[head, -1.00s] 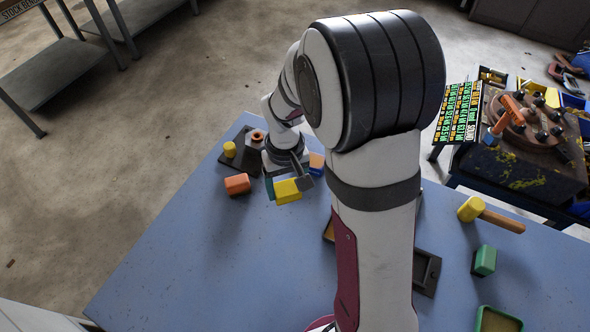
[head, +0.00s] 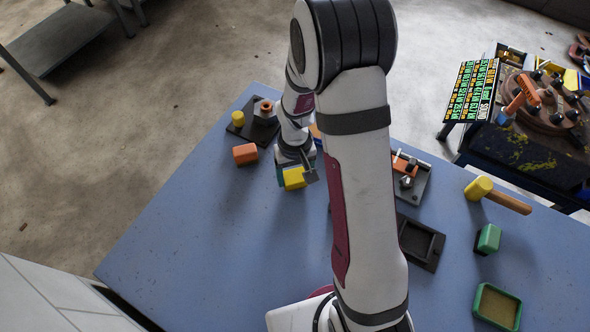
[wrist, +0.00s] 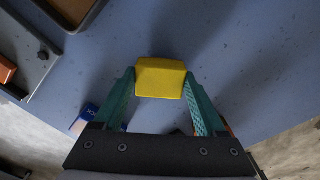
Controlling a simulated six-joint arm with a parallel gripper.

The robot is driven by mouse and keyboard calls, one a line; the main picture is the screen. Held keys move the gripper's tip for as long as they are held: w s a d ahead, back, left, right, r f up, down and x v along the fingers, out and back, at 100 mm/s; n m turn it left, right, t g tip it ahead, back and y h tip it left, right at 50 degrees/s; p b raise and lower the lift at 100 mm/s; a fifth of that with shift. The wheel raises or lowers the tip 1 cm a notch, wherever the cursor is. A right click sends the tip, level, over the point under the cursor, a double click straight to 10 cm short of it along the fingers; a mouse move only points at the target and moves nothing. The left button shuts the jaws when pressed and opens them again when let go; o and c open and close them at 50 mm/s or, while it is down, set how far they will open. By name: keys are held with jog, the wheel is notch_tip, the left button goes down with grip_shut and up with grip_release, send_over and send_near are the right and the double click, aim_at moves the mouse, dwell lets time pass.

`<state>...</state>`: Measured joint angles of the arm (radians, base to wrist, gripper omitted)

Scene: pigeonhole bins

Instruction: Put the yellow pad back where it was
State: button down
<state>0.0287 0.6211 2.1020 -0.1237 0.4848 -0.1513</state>
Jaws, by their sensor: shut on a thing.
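The yellow pad (wrist: 160,78) is a small block held between the teal fingers of my gripper (wrist: 160,88) in the wrist view. The fingers press on its left and right sides. Bare blue table shows beyond it. In the head view the yellow pad (head: 294,178) is above the left part of the table, to the right of an orange block (head: 245,154). My arm partly covers my gripper there. How high the pad is above the table I cannot tell for sure. Part of the table is hidden behind my arm.
A dark empty tray (head: 436,263), a clamp plate (head: 418,188), a mallet (head: 479,188), a green block (head: 488,239) and a green-rimmed tray (head: 480,300) are on the right. A dark base (head: 262,132) and yellow cylinder (head: 238,118) stand far left. The front-left table is clear.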

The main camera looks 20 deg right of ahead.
jog(key=shift+f, duration=0.4)
dwell(0.3)
jog(key=shift+c, duration=1.4)
grip_release()
jog(key=shift+o, duration=0.2)
jog(key=shift+o, duration=1.2)
jog(key=shift+r, duration=4)
